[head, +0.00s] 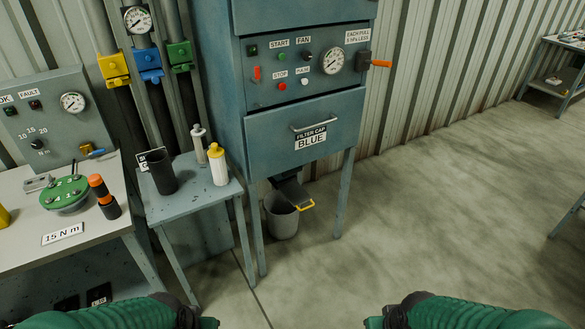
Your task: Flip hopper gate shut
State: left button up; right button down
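The hopper is a blue-grey cabinet (265,130) on legs, with a drawer-like front labelled FILTER CAP BLUE. Under it hangs a dark chute or flap (291,190), sloping down to the right. A yellow handle (305,206) sits at its lower end, over a grey bucket (281,222) on the floor. I cannot tell for certain how far the gate is open. My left gripper (208,322) and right gripper (374,322) show only in part at the bottom edge, well apart from the handle. Their fingertips are cut off, and nothing held is visible.
A small side table (190,200) with a black cup (161,172) and two white bottles stands left of the cabinet. A workbench (110,225) with a green round part (65,194) is further left. An orange lever (381,63) juts right from the cabinet.

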aim_at(296, 195)
jog(key=i+j+z, duration=0.2)
jog(key=i, duration=1.85)
jog(key=i+l, duration=0.05)
jog(key=l, duration=0.05)
